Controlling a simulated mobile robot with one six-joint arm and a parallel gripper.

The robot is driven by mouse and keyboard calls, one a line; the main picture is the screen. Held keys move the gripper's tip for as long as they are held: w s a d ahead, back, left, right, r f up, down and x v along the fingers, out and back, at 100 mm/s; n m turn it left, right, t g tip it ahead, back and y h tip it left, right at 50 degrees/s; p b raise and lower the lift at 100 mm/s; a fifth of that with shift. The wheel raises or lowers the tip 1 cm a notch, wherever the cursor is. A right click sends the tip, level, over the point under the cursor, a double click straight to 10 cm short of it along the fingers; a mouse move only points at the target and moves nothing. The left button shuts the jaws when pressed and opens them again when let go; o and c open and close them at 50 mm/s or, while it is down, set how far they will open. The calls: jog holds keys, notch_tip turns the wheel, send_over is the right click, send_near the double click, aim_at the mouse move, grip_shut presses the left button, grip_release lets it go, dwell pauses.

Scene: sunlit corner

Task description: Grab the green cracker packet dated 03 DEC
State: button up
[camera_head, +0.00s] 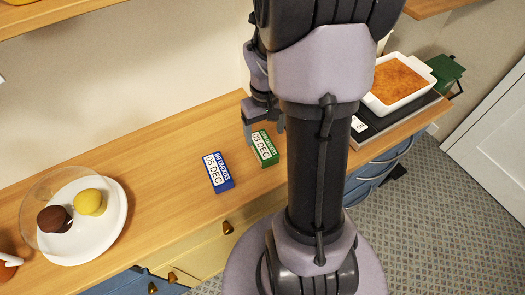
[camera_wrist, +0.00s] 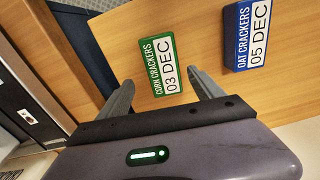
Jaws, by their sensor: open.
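The green corn crackers packet (camera_head: 265,148) dated 03 DEC lies on the wooden counter in the head view, just right of the blue packet. In the wrist view the green packet (camera_wrist: 161,66) lies ahead of my gripper (camera_wrist: 162,88), roughly between the lines of its two fingers. The fingers are apart and nothing is held. In the head view my gripper (camera_head: 262,115) is above and behind the green packet, partly hidden by my own arm. A blue oat crackers packet (camera_head: 217,172) dated 05 DEC lies beside it; it also shows in the wrist view (camera_wrist: 246,36).
A white plate (camera_head: 113,228) with a brown and a yellow round item is at left. A white baking dish (camera_head: 428,79) stands on a dark appliance (camera_head: 380,125) at right. Drawers are below the front edge.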

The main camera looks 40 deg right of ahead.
aim_at(263, 144)
jog(key=f+b, duration=0.1)
jog(key=f, duration=0.1)
jog(key=f+b, duration=0.2)
jog(key=f, duration=0.1)
jog(key=shift+s+a+f, duration=0.15)
jog(key=shift+a+f, duration=0.15)
jog(key=shift+a, duration=0.05)
jog(key=shift+r, duration=0.15)
jog(key=shift+c, duration=1)
jog(key=c, duration=1.4)
